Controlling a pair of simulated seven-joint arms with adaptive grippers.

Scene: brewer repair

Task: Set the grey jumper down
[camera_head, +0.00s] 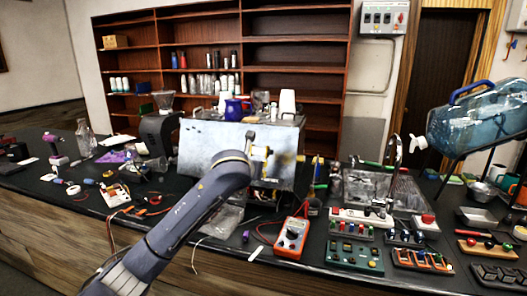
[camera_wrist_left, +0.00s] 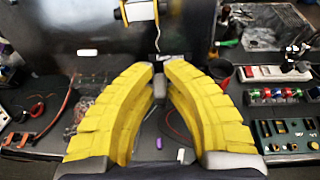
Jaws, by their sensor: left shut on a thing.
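My left gripper (camera_wrist_left: 159,72) has its yellow fingers closed together in the left wrist view. A small grey piece (camera_wrist_left: 159,86), which seems to be the grey jumper, sits between the grey fingertips; its shape is mostly hidden by them. The fingertips are over the dark bench, in front of the brewer's panel. I cannot tell the height of the piece above the bench. In the head view my left arm reaches in from the lower left and hides much of its gripper; I cannot pick out the jumper there. My right gripper is not in view.
The brewer's grey panel (camera_head: 209,148) stands behind my arm. A black cup (camera_wrist_left: 220,70) and a terminal strip (camera_wrist_left: 277,73) are to the right.

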